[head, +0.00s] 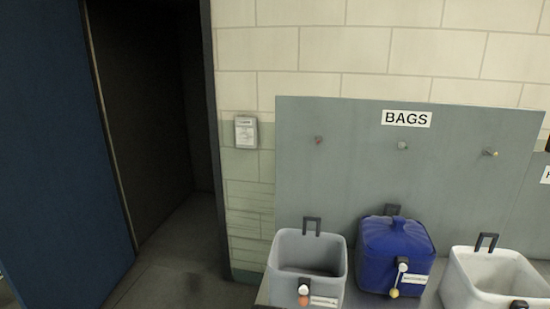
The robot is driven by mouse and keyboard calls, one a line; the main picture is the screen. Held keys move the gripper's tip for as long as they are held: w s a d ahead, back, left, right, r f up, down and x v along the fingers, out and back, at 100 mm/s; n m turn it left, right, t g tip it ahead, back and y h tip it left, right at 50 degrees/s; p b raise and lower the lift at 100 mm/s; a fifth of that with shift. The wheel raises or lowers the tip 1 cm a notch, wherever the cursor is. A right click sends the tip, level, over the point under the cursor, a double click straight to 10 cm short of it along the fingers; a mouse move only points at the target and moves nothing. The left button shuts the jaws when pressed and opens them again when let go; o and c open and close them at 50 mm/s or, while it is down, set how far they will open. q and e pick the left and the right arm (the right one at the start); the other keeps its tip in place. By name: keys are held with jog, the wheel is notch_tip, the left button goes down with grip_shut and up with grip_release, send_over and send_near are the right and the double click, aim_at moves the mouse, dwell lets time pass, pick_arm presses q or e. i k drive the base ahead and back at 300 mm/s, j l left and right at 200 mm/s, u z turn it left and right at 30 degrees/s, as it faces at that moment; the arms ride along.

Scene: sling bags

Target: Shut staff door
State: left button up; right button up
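The staff door is most likely the blue door (60,150) at the left of the head view. It stands open, with a dark doorway (160,130) visible to its right. No handle shows on the part of the door in view. Neither of my grippers is in view.
A small white box (246,132) is on the wall right of the doorway. A grey panel marked BAGS (360,165) has several pegs. Below it stand a grey bin (281,262), a blue bag (397,240) and a white bin (462,278). Floor shows in the doorway.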

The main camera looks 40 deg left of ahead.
aim_at(65, 243)
jog(key=k+j, duration=0.35)
jog(key=j, duration=0.55)
jog(key=k+j+u, duration=0.15)
jog(key=k+j, duration=0.2)
jog(key=j, duration=0.6)
jog(key=k+j, duration=0.25)
jog(key=j, duration=0.7)
jog(key=k+j+u, duration=0.1)
jog(key=k+j, duration=0.2)
jog(key=j, duration=0.65)
jog(key=k+j+u, duration=0.1)
jog(key=k+j, duration=0.15)
jog(key=j, duration=0.75)
jog(key=k+j, duration=0.25)
jog(key=j, duration=0.75)
jog(key=k+j+u, duration=0.15)
jog(key=j, duration=0.85)
jog(key=k+j, duration=0.25)
jog(key=j, duration=0.75)
